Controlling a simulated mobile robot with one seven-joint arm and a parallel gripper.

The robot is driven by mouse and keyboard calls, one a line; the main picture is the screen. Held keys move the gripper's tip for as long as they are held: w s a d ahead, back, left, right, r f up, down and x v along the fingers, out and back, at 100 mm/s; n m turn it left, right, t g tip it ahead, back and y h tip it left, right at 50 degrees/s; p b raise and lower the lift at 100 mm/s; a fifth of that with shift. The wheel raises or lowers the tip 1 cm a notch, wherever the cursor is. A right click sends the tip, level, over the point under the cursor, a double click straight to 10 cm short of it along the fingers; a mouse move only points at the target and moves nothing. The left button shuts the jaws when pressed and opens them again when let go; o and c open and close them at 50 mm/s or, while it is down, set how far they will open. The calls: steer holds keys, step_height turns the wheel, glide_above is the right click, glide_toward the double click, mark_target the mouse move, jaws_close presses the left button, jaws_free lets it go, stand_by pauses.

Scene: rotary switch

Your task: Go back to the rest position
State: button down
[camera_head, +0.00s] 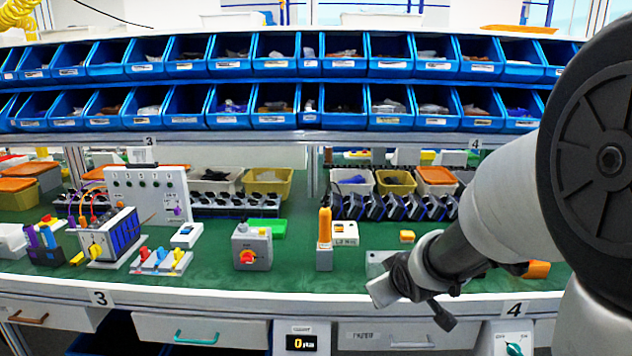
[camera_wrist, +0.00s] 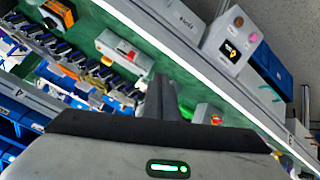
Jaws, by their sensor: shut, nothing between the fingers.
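My arm reaches in from the right in the camera_head view, and my gripper (camera_head: 443,318) hangs over the front edge of the bench near label 4. In the wrist view my gripper (camera_wrist: 168,82) shows as dark fingers together, with nothing between them. A grey box with a red-and-yellow rotary knob (camera_head: 247,257) stands on the green bench top, well to the left of my gripper. A white panel with a green rotary knob (camera_head: 514,338) sits below the bench edge at the lower right. My gripper is apart from both.
Blue bins (camera_head: 275,107) line the shelves behind. Drawers (camera_head: 203,330) sit below the front edge.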

steer(key=s+r+m+g, duration=0.1)
steer(key=s+r+m, duration=0.15)
steer(key=s, duration=0.55)
steer(key=s+a+r+m+g, duration=0.1)
steer(key=s+r, duration=0.3)
steer(key=s, duration=0.4)
steer(key=s+r+m+g, duration=0.1)
steer(key=s+r+m, duration=0.15)
steer(key=s, duration=0.55)
step_height(320, 180, up, 22)
steer(key=s+p, duration=0.1)
steer(key=p, duration=2)
steer(key=shift+s+r+n+g+p, duration=0.15)
steer(key=shift+n+g+p, duration=0.15)
steer(key=shift+n+p, duration=0.1)
